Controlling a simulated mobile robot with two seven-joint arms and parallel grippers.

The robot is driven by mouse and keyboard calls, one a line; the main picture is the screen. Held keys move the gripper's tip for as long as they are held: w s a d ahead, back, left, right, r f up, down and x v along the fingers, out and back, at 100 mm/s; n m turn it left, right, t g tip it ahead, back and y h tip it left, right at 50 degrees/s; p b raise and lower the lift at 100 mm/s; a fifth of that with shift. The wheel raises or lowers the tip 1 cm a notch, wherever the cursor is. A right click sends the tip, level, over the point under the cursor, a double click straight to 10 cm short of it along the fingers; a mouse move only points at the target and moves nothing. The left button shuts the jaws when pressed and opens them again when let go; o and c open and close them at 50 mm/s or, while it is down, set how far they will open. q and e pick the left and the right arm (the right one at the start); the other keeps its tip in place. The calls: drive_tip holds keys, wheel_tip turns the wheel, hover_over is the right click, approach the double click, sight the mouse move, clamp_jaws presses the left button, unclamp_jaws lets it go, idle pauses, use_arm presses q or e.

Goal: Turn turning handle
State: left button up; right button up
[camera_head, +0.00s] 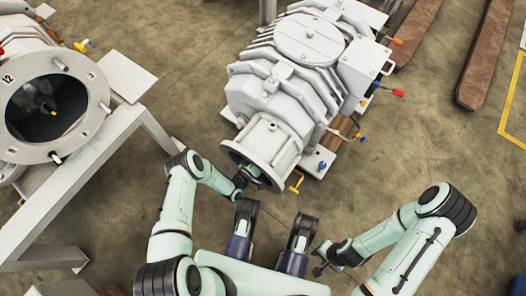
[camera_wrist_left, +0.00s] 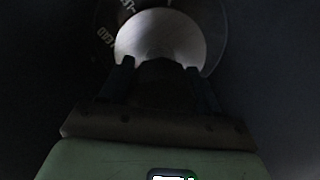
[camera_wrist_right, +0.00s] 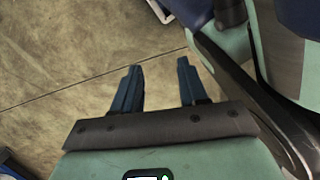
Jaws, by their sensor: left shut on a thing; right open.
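A white vacuum machine (camera_head: 285,85) stands at the upper middle of the head view, its round flanged opening (camera_head: 232,152) facing me. My left gripper (camera_head: 262,176) reaches into this opening. The left wrist view is very dark; there the left fingers (camera_wrist_left: 160,72) are around a dark part, seemingly the turning handle, in front of a pale round disc (camera_wrist_left: 160,35) with lettering beside it. The handle's shape is mostly hidden. My right gripper (camera_head: 319,260) is open and empty, low in front of my body; its fingers (camera_wrist_right: 160,75) point over bare floor in the right wrist view.
A second machine with a round flange (camera_head: 100,112) marked 12 sits on a white frame (camera_head: 95,185) at left. A yellow lever (camera_head: 297,182) sticks out beside the near opening. Rusty beams (camera_head: 488,55) lie at upper right.

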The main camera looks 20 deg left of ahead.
use_arm(q)
drive_tip(key=shift+w+a+r, duration=0.1)
drive_tip(key=shift+a+r, duration=0.05)
drive_tip(key=shift+a, duration=0.05)
drive_tip(key=o, duration=1)
drive_tip(key=shift+s, duration=0.2)
drive_tip(key=p+v, duration=0.3)
drive_tip(key=v, duration=1)
drive_tip(key=shift+p, duration=0.3)
use_arm(e)
drive_tip(key=w+r+t, duration=0.2)
drive_tip(key=w+r, duration=0.2)
drive_tip(key=w, duration=0.3)
drive_tip(key=shift+a+n, duration=0.3)
drive_tip(key=shift+a, duration=0.15)
